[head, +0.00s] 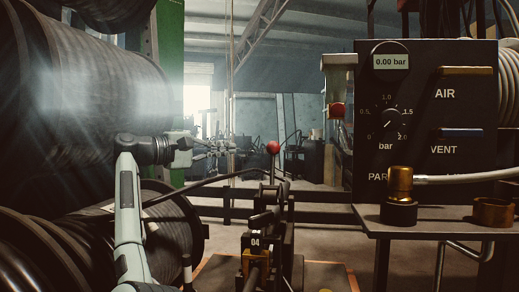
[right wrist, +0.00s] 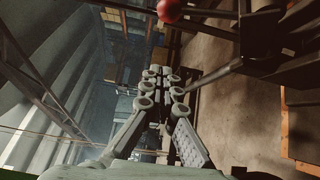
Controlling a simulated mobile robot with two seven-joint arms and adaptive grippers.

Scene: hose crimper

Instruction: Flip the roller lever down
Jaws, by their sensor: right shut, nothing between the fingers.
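The lever with a red ball knob (head: 273,147) stands upright on top of the dark roller mechanism (head: 268,215) in the middle of the head view. The red knob also shows at the top edge of the right wrist view (right wrist: 170,10). My right gripper (head: 232,147) is left of the knob at about its height, with a gap between them in the picture. In the right wrist view, its fingers (right wrist: 165,74) are together and empty. My left gripper is not in view.
Large hose reels (head: 75,100) fill the left side. A dark hose (head: 200,184) runs from a lower reel into the mechanism. A black control panel (head: 425,110) reading 0.00 bar stands on a bench (head: 450,218) at right, with a brass fitting (head: 400,184). A dark rail crosses behind.

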